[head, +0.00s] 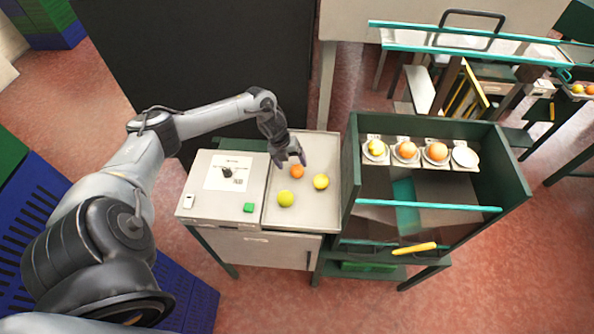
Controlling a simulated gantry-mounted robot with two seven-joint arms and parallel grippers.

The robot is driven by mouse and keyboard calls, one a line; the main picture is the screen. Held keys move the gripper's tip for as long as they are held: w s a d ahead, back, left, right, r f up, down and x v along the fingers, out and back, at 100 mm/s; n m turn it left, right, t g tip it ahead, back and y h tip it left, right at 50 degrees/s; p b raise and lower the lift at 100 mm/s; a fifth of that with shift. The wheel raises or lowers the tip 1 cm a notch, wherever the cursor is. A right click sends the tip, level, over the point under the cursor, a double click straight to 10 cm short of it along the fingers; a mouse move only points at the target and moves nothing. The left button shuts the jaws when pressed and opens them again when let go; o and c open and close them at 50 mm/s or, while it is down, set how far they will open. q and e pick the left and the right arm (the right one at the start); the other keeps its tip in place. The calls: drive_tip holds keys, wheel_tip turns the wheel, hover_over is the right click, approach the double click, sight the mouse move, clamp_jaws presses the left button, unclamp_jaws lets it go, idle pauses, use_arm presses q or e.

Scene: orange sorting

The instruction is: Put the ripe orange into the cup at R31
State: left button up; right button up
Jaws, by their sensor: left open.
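An orange-coloured fruit (297,172) lies in the grey tray (310,219), with a yellow-green fruit (286,199) and a yellow fruit (321,181) nearer the front. My left gripper (297,160) is open at the orange fruit's far side, close to it; I cannot tell whether they touch. A row of white cups stands in the green-framed rack on the right. The left three hold a yellow fruit (376,147), an orange (406,150) and another orange (437,152). The rightmost cup (465,157) is empty. The cup labels are too small to read. My right gripper is not in view.
A grey box (196,205) with a green button (249,208) stands left of the tray. The rack's dark green side wall (351,165) rises between tray and cups. A teal bar (430,206) crosses the rack's front, above a yellow handle (414,248).

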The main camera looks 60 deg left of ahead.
sight(295, 168)
use_arm(q)
drive_tip(key=shift+p+x, duration=0.3)
drive_tip(key=shift+x, duration=2)
drive_tip(key=shift+w, duration=0.15)
drive_tip(key=c, duration=1.2)
drive_tip(key=shift+c, duration=0.2)
drive_tip(key=shift+r, duration=0.1)
